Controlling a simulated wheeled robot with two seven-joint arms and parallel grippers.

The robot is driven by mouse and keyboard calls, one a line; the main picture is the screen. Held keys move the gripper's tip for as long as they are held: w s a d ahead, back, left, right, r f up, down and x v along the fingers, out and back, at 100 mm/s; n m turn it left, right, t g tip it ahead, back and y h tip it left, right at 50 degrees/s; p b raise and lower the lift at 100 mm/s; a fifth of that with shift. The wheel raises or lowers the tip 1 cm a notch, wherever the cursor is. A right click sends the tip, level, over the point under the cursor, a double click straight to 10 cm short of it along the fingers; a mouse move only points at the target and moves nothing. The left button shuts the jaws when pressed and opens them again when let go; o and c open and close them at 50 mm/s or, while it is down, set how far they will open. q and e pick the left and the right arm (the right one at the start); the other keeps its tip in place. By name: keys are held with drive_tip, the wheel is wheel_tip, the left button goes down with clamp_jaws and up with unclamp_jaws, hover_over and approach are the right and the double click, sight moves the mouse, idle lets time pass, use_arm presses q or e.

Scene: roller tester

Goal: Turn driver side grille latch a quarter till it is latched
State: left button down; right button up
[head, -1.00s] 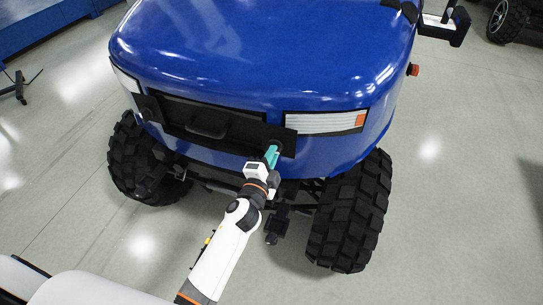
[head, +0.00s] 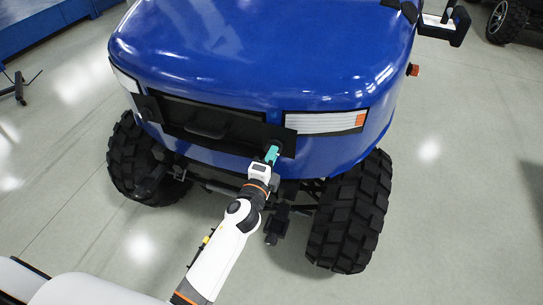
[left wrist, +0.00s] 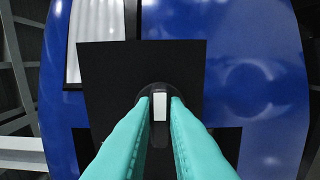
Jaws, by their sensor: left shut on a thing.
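The black grille (head: 225,127) lies across the front of the blue vehicle, below its hood. The driver side latch (head: 275,145) sits at the grille's right end in the head view, mostly hidden by my gripper. In the left wrist view, the latch (left wrist: 160,107) is a round dark knob with a pale grip bar, standing upright in that picture. My left gripper (head: 271,156) has its teal fingers shut on the latch, one finger on each side of the bar. My right gripper is not in view.
A white headlamp (head: 326,123) is right of the latch. The big right front tyre (head: 350,212) stands to the right of my forearm and the left one (head: 132,160) further left. The floor in front is clear.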

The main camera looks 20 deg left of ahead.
use_arm(q)
drive_tip(key=shift+f, duration=0.1)
drive_tip(key=c, duration=1.4)
unclamp_jaws()
drive_tip(key=shift+c, duration=0.2)
drive_tip(key=s+b, duration=0.1)
drive_tip(key=s, duration=1.1)
drive_tip(key=shift+a+b, duration=0.15)
drive_tip(key=shift+b, duration=0.15)
